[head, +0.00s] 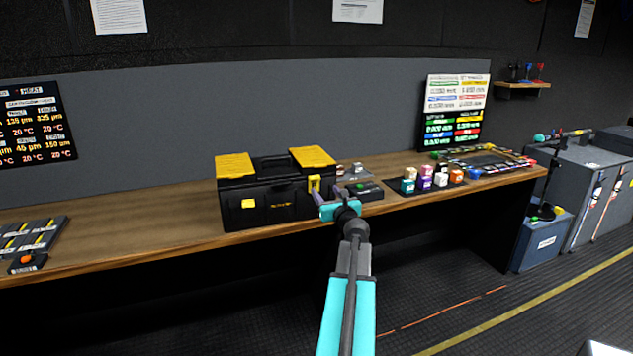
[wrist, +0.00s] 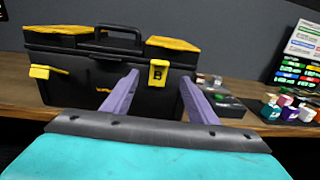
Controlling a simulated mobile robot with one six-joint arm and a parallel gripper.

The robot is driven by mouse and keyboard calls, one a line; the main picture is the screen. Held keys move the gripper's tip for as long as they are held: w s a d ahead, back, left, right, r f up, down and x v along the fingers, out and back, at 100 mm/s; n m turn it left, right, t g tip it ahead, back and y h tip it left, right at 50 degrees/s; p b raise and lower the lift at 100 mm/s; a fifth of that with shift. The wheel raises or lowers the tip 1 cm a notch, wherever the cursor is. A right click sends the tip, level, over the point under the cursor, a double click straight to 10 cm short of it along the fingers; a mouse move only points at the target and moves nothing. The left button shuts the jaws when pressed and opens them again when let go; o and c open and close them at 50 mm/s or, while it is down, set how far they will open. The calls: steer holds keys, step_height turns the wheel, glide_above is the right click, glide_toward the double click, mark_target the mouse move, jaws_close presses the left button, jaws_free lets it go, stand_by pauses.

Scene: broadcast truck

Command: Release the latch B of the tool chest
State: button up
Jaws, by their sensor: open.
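The black tool chest (head: 275,208) with yellow lid panels stands on the wooden bench, and its front also fills much of the wrist view (wrist: 88,85). The yellow latch marked B (wrist: 158,73) is on the right of its front; it shows in the head view as a yellow tab (head: 314,185). The other yellow latch (wrist: 40,72), on the left of the front, sticks outward in the wrist view. My gripper (wrist: 158,95) is open and empty. Its two purple fingers point at the chest, one to each side of latch B in the picture. Whether they touch the chest I cannot tell.
The bench (head: 150,215) is clear just left of the chest.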

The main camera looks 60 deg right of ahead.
mark_target(316, 179)
steer(key=shift+p+x, duration=0.95)
steer(key=shift+x, duration=4.4)
steer(key=shift+a, duration=0.1)
steer(key=shift+c, duration=0.3)
jaws_close()
